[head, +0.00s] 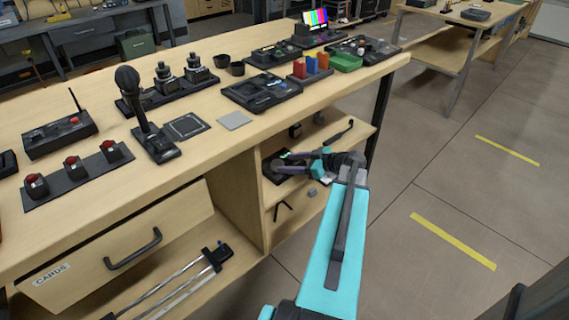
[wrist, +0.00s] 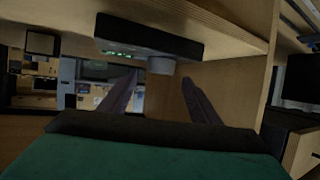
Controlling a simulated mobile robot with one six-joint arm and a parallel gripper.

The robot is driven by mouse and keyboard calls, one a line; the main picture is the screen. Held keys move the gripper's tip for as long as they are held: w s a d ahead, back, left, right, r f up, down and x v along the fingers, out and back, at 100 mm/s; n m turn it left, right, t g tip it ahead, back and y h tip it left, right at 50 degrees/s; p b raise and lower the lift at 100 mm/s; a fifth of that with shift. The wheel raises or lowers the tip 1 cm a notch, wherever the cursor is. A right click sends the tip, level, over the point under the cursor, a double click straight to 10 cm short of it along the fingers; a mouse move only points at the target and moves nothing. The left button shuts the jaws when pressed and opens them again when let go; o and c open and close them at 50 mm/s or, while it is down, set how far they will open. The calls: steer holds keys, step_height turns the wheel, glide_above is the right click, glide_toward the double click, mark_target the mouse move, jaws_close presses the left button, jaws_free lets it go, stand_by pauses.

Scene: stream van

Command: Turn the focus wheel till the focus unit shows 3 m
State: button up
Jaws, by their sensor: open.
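The focus unit (wrist: 150,32) is a dark box with small green lit marks, in the upper middle of the wrist view. The marks are too small and dim to read. A grey round focus wheel (wrist: 160,66) sticks out from it. My gripper (wrist: 160,78) is open, with one finger on each side of the wheel in the picture. I cannot tell whether either finger touches it. In the head view my gripper (head: 290,150) reaches left into the open shelf under the bench, and mostly hides the unit there.
The wooden bench (head: 222,134) stands above the shelf and carries a microphone (head: 128,80), red buttons and several panels. A shelf side wall (head: 235,203) and a drawer (head: 125,243) lie to the left. The floor (head: 400,255) to the right is clear.

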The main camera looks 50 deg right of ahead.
steer(key=v, duration=1)
stand_by(0.4)
